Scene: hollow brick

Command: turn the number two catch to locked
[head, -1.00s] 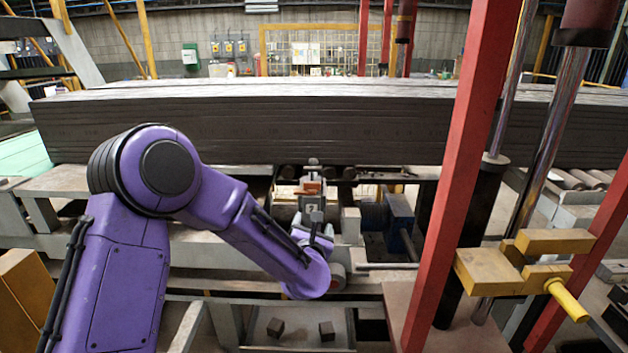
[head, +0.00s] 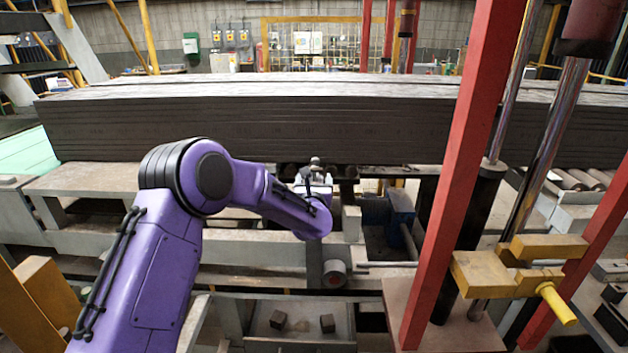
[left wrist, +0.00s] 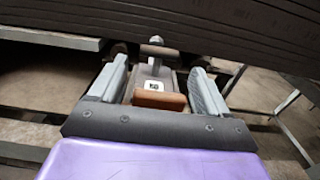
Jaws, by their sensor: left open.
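The number two catch (left wrist: 157,50) is a grey crossbar on a short post, with a dark plate below it. A small white label (left wrist: 153,84) and an orange-brown block (left wrist: 160,100) are on or by that plate. The label's number is too blurred to read surely. My left gripper (left wrist: 158,70) is open, with one grey finger on each side of the plate and the catch ahead between the tips. No finger visibly touches the crossbar. In the head view my purple wrist hides most of the catch, and only its top knob (head: 315,161) shows. My right gripper is not in view.
A long stack of dark slabs (head: 250,130) hangs over the back, close above the catch. A blue block (head: 402,215) lies right of my wrist. A red post (head: 465,170) and a yellow clamp (head: 520,268) stand farther right. A roller end (head: 334,273) is below my wrist.

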